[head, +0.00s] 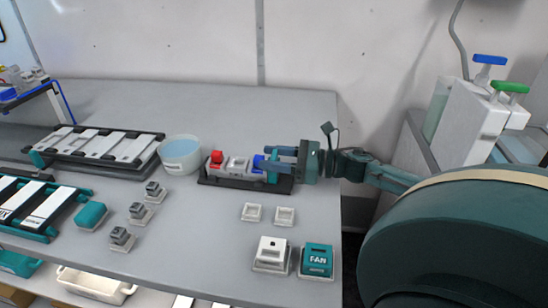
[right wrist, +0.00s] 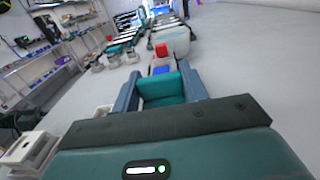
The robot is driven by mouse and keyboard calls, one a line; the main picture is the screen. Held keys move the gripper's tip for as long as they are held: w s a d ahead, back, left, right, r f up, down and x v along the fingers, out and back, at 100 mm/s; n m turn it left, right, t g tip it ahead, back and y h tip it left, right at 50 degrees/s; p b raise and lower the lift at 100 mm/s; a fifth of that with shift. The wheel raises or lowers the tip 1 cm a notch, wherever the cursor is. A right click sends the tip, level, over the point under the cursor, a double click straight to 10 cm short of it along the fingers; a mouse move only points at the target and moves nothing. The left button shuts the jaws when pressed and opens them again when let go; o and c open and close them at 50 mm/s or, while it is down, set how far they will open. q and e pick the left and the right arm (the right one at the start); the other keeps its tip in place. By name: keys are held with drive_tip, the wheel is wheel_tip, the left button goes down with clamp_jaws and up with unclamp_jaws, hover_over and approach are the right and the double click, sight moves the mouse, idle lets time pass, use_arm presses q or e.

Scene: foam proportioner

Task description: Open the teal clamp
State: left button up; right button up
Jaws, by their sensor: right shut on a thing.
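The teal clamp (head: 271,177) is at the right end of a dark rail on the table, beside a blue clamp (head: 258,162). My right gripper (head: 267,158) reaches in from the right, with its blue fingers on either side of the clamp. In the right wrist view the teal clamp (right wrist: 162,90) fills the gap between the fingers (right wrist: 160,75), so the gripper is shut on it. The fingers hide part of the clamp in the head view, and I cannot tell how far its lever is turned. My left gripper is not in view.
A red knob (head: 216,157) and a grey block (head: 237,165) share the rail. A white tub of blue liquid (head: 181,158) stands just left of it. White and teal "FAN" blocks (head: 317,260) sit at the front right. The table is clear behind the rail.

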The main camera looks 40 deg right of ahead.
drive_tip(key=shift+c, duration=0.7)
drive_tip(key=shift+p+v, duration=0.55)
drive_tip(key=shift+v, duration=0.4)
drive_tip(key=shift+w, duration=0.1)
drive_tip(key=o, duration=1.4)
drive_tip(key=shift+s, duration=0.2)
drive_tip(key=b+v, duration=0.1)
drive_tip(key=v, duration=1.2)
drive_tip(key=shift+r, duration=0.1)
